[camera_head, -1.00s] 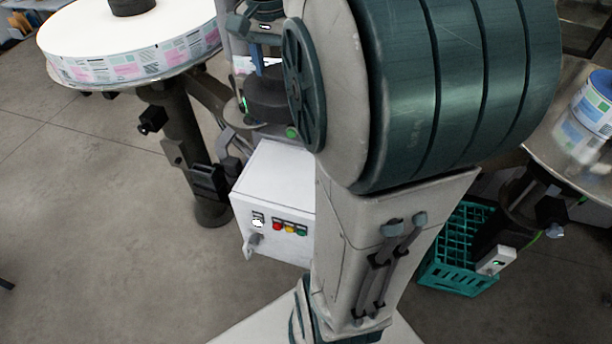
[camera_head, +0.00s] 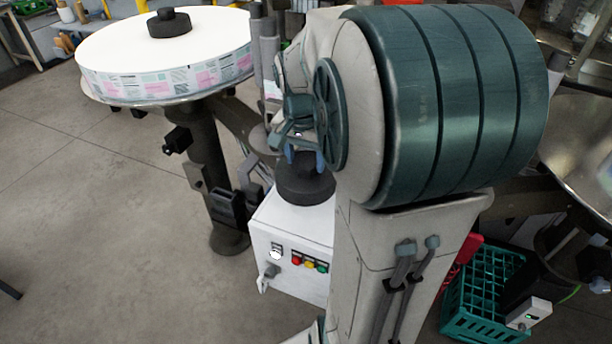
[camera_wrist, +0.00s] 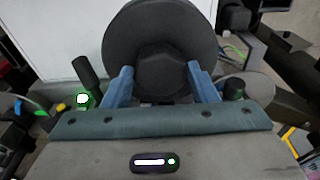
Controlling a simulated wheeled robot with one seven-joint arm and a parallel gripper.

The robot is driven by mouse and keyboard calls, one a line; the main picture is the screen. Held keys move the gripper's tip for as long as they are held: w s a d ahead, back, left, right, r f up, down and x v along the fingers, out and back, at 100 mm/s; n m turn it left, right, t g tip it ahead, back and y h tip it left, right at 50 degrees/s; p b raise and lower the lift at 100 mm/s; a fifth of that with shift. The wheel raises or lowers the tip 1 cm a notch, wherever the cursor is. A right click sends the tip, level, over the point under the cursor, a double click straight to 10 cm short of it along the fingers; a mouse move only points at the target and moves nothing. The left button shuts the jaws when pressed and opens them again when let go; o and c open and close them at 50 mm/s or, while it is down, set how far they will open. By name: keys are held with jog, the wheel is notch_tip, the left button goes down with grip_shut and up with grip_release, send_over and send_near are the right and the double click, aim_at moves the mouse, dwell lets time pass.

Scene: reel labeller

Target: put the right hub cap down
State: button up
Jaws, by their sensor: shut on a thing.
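The right hub cap is a black disc with a raised knob; in the head view the hub cap (camera_head: 305,188) is at the top of the white control cabinet (camera_head: 290,243). My gripper (camera_head: 305,159) is above it with its blue fingers pointing down at the knob. In the wrist view my gripper (camera_wrist: 163,84) is shut on the knob of the hub cap (camera_wrist: 160,28), one finger on each side. The disc's underside is hidden, so I cannot tell whether it rests on the cabinet top.
A white label reel (camera_head: 115,50) with its own black hub cap (camera_head: 169,22) sits on the left stand. A teal crate (camera_head: 483,290) is on the floor at right, below a round metal table (camera_head: 585,135).

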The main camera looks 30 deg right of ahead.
aim_at(305, 176)
jog(key=shift+f, duration=2.75)
jog(key=shift+f, duration=0.2)
jog(key=o, duration=1.1)
jog(key=shift+c, duration=0.2)
jog(key=shift+r, duration=0.1)
